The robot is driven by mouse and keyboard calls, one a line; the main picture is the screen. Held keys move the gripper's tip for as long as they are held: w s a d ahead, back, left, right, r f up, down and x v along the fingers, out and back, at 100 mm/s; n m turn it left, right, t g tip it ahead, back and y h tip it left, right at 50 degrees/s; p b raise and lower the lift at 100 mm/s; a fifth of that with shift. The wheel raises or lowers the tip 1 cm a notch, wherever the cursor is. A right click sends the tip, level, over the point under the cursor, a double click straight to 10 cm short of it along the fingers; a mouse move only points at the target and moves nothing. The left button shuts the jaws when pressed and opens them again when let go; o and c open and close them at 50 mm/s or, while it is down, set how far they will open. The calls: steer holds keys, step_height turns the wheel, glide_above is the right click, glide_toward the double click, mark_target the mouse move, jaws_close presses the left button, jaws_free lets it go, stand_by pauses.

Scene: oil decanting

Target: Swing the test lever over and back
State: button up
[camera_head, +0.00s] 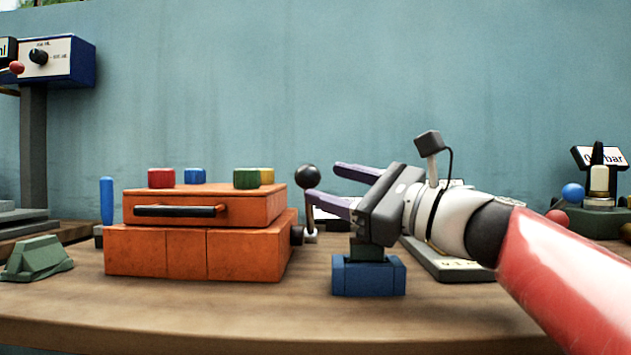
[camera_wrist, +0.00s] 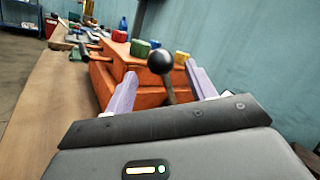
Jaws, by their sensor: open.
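The test lever, a dark rod with a black ball knob (camera_head: 308,177), stands near upright at the right side of the orange box (camera_head: 190,252). My gripper (camera_head: 340,186) is open, with its two lilac fingers pointing left at the lever just below the knob. In the wrist view the black knob (camera_wrist: 160,61) shows between and a little beyond the two fingers (camera_wrist: 160,82) of my gripper. Whether a finger touches the lever I cannot tell. The lever's base is partly hidden in the wrist view.
A blue block (camera_head: 368,276) stands below my gripper. Red, blue, green and yellow caps sit on the orange box, which has a black front handle (camera_head: 178,211). A gauge stand (camera_head: 600,190) is at right, a grey-green wedge (camera_head: 38,257) at left. The front table strip is clear.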

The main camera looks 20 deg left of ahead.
steer(key=shift+v, duration=1.2)
steer(key=shift+c, duration=0.5)
